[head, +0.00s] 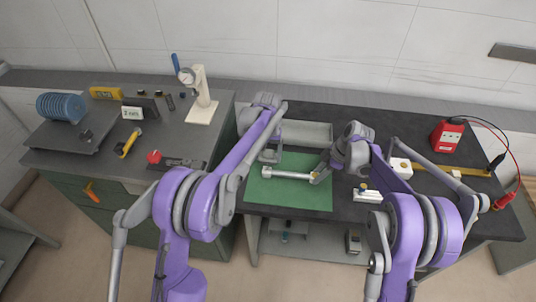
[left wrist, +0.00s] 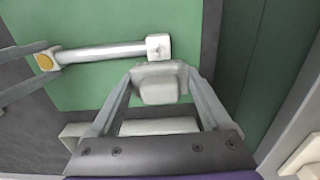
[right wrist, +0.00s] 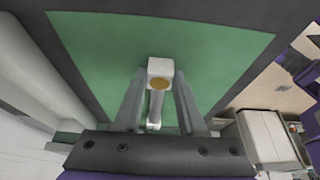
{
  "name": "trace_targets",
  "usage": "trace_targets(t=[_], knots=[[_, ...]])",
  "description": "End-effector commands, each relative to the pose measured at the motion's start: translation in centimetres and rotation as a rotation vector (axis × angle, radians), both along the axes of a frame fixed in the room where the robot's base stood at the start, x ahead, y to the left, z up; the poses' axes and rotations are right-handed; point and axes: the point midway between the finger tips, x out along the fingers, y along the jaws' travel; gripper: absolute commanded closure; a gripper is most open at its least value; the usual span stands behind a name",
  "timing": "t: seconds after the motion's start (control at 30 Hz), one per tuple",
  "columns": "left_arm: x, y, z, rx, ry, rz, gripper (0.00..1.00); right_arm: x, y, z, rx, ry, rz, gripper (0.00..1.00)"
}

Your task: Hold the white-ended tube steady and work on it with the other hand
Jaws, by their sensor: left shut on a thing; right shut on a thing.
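The white-ended tube (head: 290,175) lies level over the green mat, silvery between two white block ends. My right gripper (right wrist: 160,85) is shut on the end with the yellow-orange disc (right wrist: 160,83). My left gripper (left wrist: 160,78) is shut on a pale grey block (left wrist: 160,90). That block is right beside the tube's other white end (left wrist: 158,46); I cannot tell whether they touch. In the head view, my left gripper (head: 270,158) is behind the tube's left end, and my right gripper (head: 318,174) is at its right end.
The green mat (head: 290,199) has bare room in front of the tube. A grey tray (head: 310,131) stands behind it. A dial gauge stand (head: 201,97) is on the left bench.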

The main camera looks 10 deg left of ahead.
Motion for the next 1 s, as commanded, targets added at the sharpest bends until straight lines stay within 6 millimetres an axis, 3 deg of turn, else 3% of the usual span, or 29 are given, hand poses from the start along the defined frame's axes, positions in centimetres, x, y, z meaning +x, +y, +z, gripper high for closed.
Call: trace_targets(t=[1.0], knots=[[-0.3, 0.0, -1.7, 0.000, 0.000, 0.000, 0.63, 0.0, 0.0, -0.1, -0.001, 0.000, 0.001, 1.00]])
